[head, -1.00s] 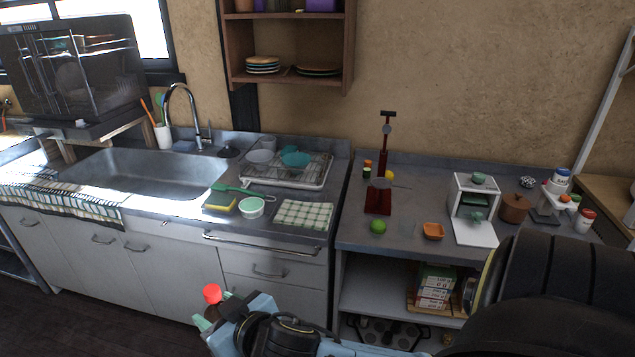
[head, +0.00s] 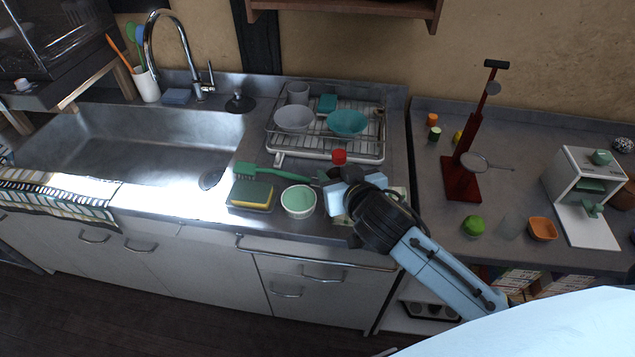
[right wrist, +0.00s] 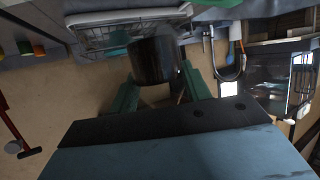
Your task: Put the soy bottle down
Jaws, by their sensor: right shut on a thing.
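The soy bottle shows its red cap (head: 339,157) in the head view, just above my right gripper (head: 338,183). Most of its body is hidden behind the gripper there. In the right wrist view the dark soy bottle (right wrist: 155,61) sits between the two green fingers of my right gripper (right wrist: 160,75), which is shut on it. The gripper is over the counter's front part, right of the green-lined bowl (head: 298,201) and over the checked cloth (head: 398,192), which it mostly covers. I cannot tell whether the bottle touches the counter. My left gripper is not in view.
A dish rack (head: 372,146) with bowls stands behind the gripper. A sponge (head: 250,195) and a green brush (head: 270,173) lie left of the bowl. The sink (head: 130,145) is farther left. On the right counter stand a red stand (head: 462,177), a green lime (head: 473,226) and an orange dish (head: 542,229).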

